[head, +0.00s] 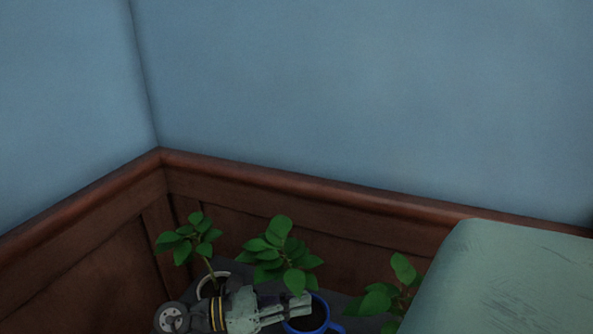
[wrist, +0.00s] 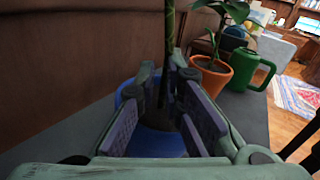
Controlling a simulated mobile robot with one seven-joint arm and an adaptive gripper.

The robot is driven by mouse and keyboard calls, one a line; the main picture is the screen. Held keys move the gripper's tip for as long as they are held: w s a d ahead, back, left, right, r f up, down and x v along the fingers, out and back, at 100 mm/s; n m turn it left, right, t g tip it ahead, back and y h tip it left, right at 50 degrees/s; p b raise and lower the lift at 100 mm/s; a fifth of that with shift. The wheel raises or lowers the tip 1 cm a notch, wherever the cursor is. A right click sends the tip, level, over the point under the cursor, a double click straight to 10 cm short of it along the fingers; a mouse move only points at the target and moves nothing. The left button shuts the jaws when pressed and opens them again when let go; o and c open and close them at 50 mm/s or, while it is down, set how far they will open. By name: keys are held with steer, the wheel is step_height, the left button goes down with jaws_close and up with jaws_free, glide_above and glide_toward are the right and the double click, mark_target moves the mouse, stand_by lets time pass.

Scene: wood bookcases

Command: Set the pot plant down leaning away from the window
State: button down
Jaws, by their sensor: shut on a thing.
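A pot plant with broad green leaves (head: 280,252) grows from a blue pot (head: 320,318) of dark soil. In the wrist view its stem (wrist: 170,45) rises between my fingers, with the blue pot (wrist: 155,145) below them. My gripper (head: 302,306) reaches in from the left in the head view. It is shut on the stem, as the wrist view also shows (wrist: 163,68). The stem stands close to upright in the wrist view. I cannot tell whether the pot's base touches the surface. No window is recognizable in either view.
A dark grey surface (wrist: 248,118) lies below, against brown wood panelling (head: 310,195). A plant in a white-rimmed pot (head: 223,275) stands left. An orange pot (wrist: 211,76) with a plant and a green mug-like vessel (wrist: 250,70) stand nearby.

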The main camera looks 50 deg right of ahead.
steer(key=shift+f, duration=0.8)
steer(key=c, duration=2.2)
jaws_free()
steer(key=shift+f, duration=0.2)
steer(key=o, duration=0.5)
steer(key=shift+r, duration=0.15)
steer(key=b+v, duration=0.1)
steer(key=v, duration=1.1)
steer(key=shift+b, duration=0.3)
